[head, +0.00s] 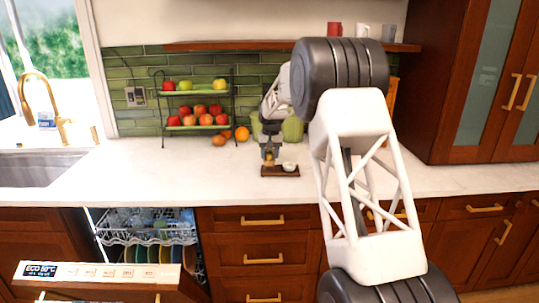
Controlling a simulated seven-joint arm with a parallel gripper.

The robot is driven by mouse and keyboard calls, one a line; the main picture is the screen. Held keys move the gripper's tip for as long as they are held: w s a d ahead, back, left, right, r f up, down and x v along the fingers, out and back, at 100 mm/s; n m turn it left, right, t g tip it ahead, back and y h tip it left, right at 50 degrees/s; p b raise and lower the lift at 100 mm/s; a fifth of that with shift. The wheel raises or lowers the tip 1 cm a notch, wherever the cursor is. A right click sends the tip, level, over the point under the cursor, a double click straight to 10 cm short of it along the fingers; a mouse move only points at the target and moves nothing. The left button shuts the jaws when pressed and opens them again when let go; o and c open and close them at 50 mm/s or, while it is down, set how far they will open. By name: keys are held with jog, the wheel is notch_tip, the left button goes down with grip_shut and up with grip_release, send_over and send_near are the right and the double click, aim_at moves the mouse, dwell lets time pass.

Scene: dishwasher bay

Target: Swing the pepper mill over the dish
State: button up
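My gripper (270,150) points down over a small dark wooden board (282,175) on the white counter. A small white dish (290,166) sits on the right part of the board, just right of the gripper. A small brownish thing (268,157) shows at the fingertips, above the left part of the board. It may be the pepper mill, but it is too small to tell. I cannot see whether the fingers are closed on it.
A two-tier fruit rack (197,92) stands to the left, with loose oranges (242,133) beside it. Green round things (293,129) stand behind the gripper. An open dishwasher (150,228) is below left. The counter (190,175) left of the board is clear.

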grip_shut()
jog(key=shift+a+m, duration=0.15)
jog(key=shift+m, duration=0.15)
jog(key=a+m, duration=0.1)
jog(key=m, duration=0.2)
jog(key=shift+w+a, duration=0.15)
jog(key=shift+a, duration=0.05)
jog(key=w+a+m, duration=0.1)
jog(key=m, duration=0.3)
jog(key=w+a+m, duration=0.1)
jog(key=w+m, duration=0.1)
jog(key=m, duration=0.3)
jog(key=w+a+m, duration=0.1)
jog(key=w+m, duration=0.1)
jog(key=m, duration=0.3)
jog(key=shift+m, duration=0.3)
dwell(0.4)
jog(key=shift+o, duration=0.4)
grip_release()
